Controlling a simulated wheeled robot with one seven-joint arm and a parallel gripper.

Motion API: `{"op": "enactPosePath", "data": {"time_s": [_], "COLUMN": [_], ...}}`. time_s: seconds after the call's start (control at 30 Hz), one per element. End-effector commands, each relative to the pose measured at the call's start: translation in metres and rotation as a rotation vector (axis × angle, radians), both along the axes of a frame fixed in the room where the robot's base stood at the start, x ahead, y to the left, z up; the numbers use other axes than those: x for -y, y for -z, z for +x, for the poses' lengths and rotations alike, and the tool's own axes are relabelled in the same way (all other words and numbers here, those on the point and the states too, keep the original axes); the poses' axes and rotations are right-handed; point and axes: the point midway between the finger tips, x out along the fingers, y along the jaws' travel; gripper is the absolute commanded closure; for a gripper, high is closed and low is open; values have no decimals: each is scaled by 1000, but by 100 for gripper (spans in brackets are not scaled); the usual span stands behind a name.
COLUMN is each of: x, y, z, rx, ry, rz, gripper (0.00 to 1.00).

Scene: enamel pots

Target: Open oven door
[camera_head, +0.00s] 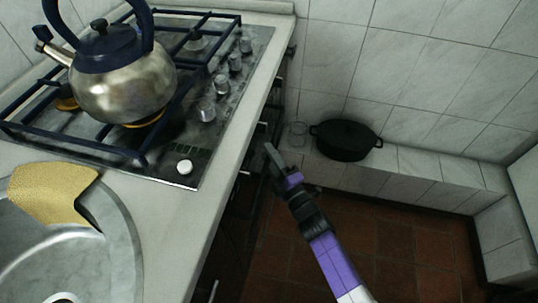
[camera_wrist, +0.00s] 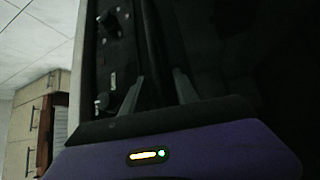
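The oven front (camera_head: 238,205) is a dark surface below the counter edge, seen steeply from above, and the door looks shut. My gripper (camera_head: 272,158) is beside the oven front, just below the counter edge. In the wrist view my gripper (camera_wrist: 160,90) has its two fingers apart, with nothing clearly clamped between them. A dark bar, probably the oven handle (camera_wrist: 166,45), runs up the picture between and beyond the fingertips. The dark door face (camera_wrist: 225,50) is to its right. I cannot tell whether the fingers touch the bar.
A metal kettle (camera_head: 122,88) stands on the gas hob (camera_head: 178,150). A sink (camera_head: 85,265) with a yellow cloth (camera_head: 50,192) is at lower left. The red floor (camera_head: 410,250) is clear.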

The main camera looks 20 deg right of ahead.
Motion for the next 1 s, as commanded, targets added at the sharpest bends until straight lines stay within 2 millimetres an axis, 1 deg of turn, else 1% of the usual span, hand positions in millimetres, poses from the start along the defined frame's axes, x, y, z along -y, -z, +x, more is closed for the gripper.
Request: {"op": "enactPosePath", "data": {"time_s": [0.1, 0.3, 0.37, 0.4, 0.5, 1.0], "x": [-1, -1, -1, -1, -1, -1], "y": [-1, -1, -1, -1, -1, 0], "z": [4, 3, 3, 3, 3, 3], "rx": [1, 1, 1, 1, 0, 0], "ry": [0, 0, 0, 0, 0, 0], "rz": [0, 1, 1, 1, 1, 1], "gripper": [64, 64, 76, 84, 100, 100]}}
